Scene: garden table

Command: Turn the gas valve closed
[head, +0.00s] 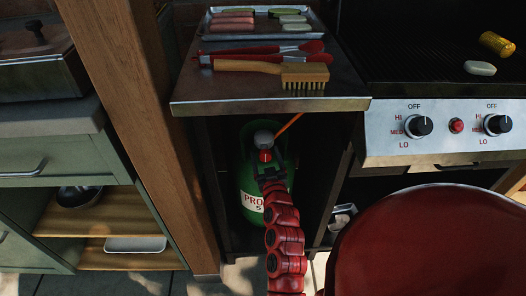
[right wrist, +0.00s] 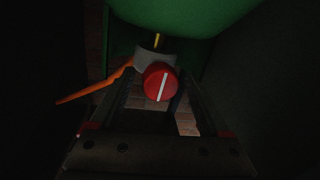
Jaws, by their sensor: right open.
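The gas valve is a red round knob (head: 265,156) on top of the green gas bottle (head: 249,183), under the side table. In the right wrist view the knob (right wrist: 161,82) faces the camera, with a white line running nearly upright and leaning slightly right at its top. The grey regulator (right wrist: 154,61) and an orange hose (right wrist: 95,92) show behind it. My right gripper (head: 267,172) is open just in front of the knob. In its wrist view the knob appears between the fingertips; I cannot tell whether they touch it. My left gripper is out of view.
The side table (head: 190,98) overhangs the bottle and bears a brush (head: 270,70), red tongs (head: 265,52) and a food tray (head: 260,36). A wooden post (head: 150,120) stands left. The grill's control panel (head: 445,133) is at right. The cabinet around the bottle is narrow and dark.

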